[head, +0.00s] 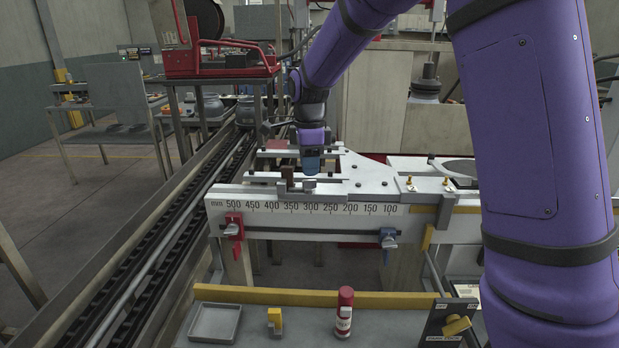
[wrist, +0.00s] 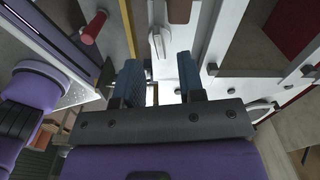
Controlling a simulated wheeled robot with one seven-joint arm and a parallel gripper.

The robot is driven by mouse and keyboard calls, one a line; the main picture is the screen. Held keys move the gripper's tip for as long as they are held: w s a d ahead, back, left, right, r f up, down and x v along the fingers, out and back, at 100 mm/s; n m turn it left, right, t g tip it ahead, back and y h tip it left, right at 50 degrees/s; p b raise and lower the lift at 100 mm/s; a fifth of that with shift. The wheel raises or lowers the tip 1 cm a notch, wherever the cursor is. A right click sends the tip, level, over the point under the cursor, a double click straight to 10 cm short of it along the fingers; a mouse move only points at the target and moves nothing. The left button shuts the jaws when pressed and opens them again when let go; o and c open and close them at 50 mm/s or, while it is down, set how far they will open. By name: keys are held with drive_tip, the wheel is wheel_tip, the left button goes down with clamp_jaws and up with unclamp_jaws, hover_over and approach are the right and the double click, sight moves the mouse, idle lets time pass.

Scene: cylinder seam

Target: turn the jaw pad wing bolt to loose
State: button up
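My gripper (head: 311,163) points down over the far part of the white clamp fixture, above the scale rail. In the wrist view its two blue fingers (wrist: 158,80) are apart, with nothing seen held between them. A small grey metal piece (head: 309,185) stands on the rail just below and in front of the fingers, beside a brown block (head: 287,174). It may be the jaw pad wing bolt, but I cannot tell for certain. In the wrist view a light grey elongated piece (wrist: 157,43) lies ahead of the fingers. No loose or tight marking is readable.
A red lever (head: 233,227) and a blue lever (head: 388,239) hang on the rail's front. The front bench holds a grey tray (head: 214,322), a yellow piece (head: 275,320), a red-and-white bottle (head: 344,311) and a dark panel with a yellow knob (head: 457,325). A conveyor (head: 170,245) runs left.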

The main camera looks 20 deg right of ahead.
sight(303, 186)
drive_tip(key=shift+f, duration=1.9)
drive_tip(key=shift+c, duration=0.2)
clamp_jaws()
